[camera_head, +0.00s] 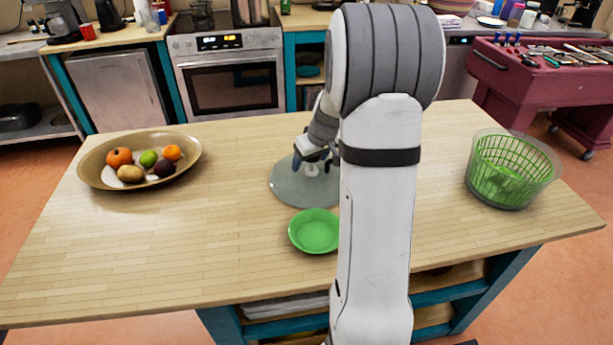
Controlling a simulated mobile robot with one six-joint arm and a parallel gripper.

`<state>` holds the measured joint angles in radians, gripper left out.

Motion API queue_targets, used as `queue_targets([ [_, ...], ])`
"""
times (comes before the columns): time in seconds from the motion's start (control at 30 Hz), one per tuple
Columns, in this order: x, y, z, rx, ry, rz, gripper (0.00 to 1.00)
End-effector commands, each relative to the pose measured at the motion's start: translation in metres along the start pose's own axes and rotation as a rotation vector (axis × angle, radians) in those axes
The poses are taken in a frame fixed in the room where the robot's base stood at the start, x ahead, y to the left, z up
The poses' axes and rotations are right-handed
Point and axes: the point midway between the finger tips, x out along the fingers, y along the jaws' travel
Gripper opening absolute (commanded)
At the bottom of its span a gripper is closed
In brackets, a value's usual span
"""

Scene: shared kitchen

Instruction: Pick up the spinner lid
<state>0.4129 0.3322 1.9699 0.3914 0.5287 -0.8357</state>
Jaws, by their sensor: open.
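The spinner lid (290,188) is a round, grey, see-through disc lying on the wooden island top, near the middle. A pale knob (312,170) shows at its centre. My gripper (312,168) is open, directly over the lid at the knob. The fingers look close to the knob, but I cannot tell whether they touch it. My arm hides the lid's right part. The salad spinner bowl (514,170), clear with a green basket inside, stands at the right end of the island.
A green plate (315,231) sits just in front of the lid, partly behind my arm. A large tan bowl (92,172) with several fruits stands at the left. The wooden island top (190,250) is bare at the front left. A red tool cart (490,75) stands behind right.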

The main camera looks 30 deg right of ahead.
Motion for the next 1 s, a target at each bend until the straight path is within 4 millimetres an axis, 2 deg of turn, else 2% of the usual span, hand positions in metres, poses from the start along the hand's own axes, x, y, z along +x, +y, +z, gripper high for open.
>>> queue_targets([
  [0.13, -0.0001, 0.0001, 0.0002, 0.000, 0.000, 0.000, 0.72],
  [0.9, -0.0005, 0.0008, 0.0005, 0.001, 0.000, 0.000, 0.09],
  [1.0, -0.0008, 0.0010, 0.0002, 0.001, 0.000, 0.001, 0.05],
])
